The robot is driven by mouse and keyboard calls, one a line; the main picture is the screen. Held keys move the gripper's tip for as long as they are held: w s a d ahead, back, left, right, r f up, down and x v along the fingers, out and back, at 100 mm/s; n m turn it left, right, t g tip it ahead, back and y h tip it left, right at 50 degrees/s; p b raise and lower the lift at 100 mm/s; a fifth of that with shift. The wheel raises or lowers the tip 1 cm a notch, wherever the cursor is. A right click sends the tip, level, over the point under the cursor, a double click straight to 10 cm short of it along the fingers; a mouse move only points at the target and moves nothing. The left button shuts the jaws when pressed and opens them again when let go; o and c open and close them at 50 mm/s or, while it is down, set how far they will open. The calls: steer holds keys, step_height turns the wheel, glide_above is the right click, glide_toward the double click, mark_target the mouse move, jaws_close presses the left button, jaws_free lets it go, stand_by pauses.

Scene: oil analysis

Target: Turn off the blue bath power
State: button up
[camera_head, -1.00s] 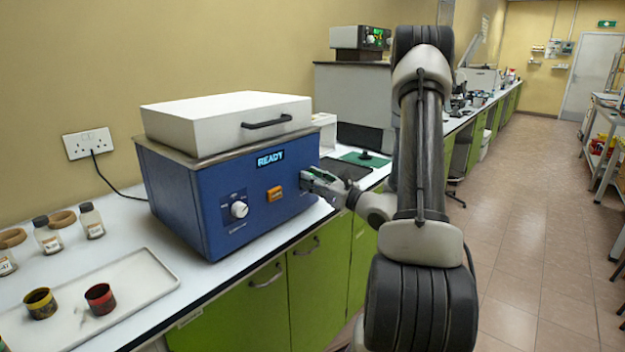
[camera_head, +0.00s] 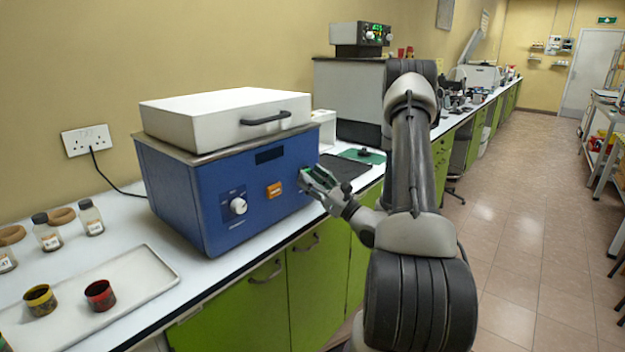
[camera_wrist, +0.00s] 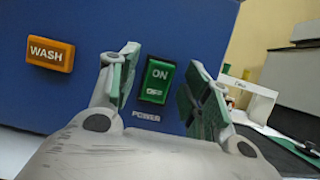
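The blue bath (camera_head: 215,205) stands on the bench with its white lid (camera_head: 225,115) closed. Its display (camera_head: 269,156) is dark. The green power switch (camera_wrist: 157,81), marked ON and OFF above the word POWER, shows in the wrist view on the blue front panel. My gripper (camera_wrist: 158,75) is open and empty, its green-padded fingers apart, one to each side of the switch in that view. In the head view, my gripper (camera_head: 312,180) is at the right end of the bath's front. Whether it touches the panel is unclear.
The orange WASH button (camera_wrist: 49,54) is left of the switch, and a white knob (camera_head: 238,206) is further left. A tray (camera_head: 143,270) with two small cups and several bottles lie left of the bath. A dark mat (camera_head: 345,168) is right of it.

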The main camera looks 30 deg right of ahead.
steer(key=v, duration=1.2)
